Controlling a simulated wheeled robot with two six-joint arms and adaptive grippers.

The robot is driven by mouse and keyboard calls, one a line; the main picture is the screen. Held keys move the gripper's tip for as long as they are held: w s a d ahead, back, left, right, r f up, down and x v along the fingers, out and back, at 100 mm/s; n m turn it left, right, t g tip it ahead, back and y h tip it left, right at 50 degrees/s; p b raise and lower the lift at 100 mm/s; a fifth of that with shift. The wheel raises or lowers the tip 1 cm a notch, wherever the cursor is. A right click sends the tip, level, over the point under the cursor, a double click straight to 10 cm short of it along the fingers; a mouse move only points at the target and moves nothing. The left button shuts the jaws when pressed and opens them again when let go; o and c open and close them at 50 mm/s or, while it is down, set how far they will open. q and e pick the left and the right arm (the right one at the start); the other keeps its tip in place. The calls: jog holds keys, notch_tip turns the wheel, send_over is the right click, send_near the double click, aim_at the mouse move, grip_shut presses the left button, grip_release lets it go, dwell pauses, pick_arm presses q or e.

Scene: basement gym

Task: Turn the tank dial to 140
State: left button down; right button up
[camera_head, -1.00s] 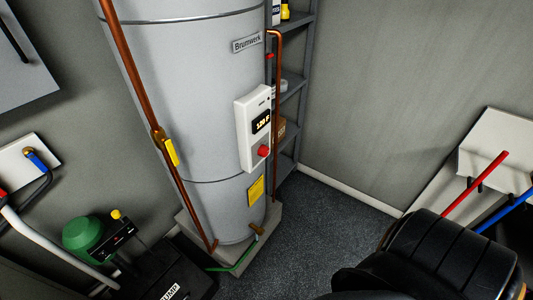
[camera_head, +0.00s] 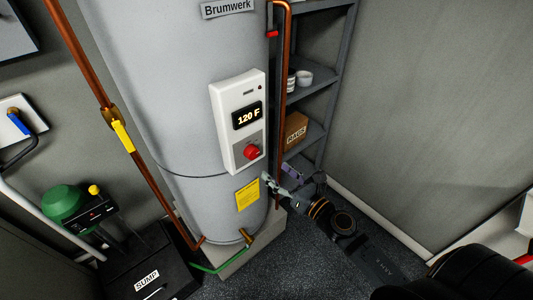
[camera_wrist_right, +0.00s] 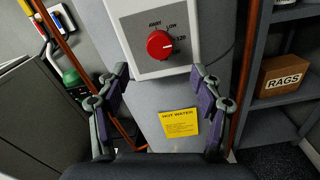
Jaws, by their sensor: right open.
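The grey water tank (camera_head: 190,90) carries a white control panel (camera_head: 228,100) with a lit display (camera_head: 247,116) reading 120 F. Below the display is the red dial (camera_head: 251,152). In the right wrist view the red dial (camera_wrist_right: 160,45) has marks AWAY, LOW and 120 around its upper side, and its pointer is toward 120. My right gripper (camera_head: 278,182) is right of and below the dial, apart from it. In the wrist view its fingers (camera_wrist_right: 160,74) are spread wide with nothing between them, below the dial. My left gripper is out of view.
A copper pipe (camera_head: 283,90) runs close to the panel's right side, before grey shelves holding a RAGS box (camera_head: 296,131). A second copper pipe (camera_head: 90,75) with a yellow-handled valve stands left of the tank. A black SUMP box (camera_head: 150,265) is at lower left.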

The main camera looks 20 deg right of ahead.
aim_at(255, 153)
jog(key=p+x, duration=0.4)
jog(key=x, duration=0.5)
jog(key=shift+w+a, duration=0.15)
jog(key=shift+w, duration=0.1)
jog(key=shift+w+a, duration=0.2)
jog(key=shift+w, duration=0.25)
jog(key=shift+c, duration=0.2)
jog(key=c, duration=1.1)
jog(key=shift+m, duration=0.3)
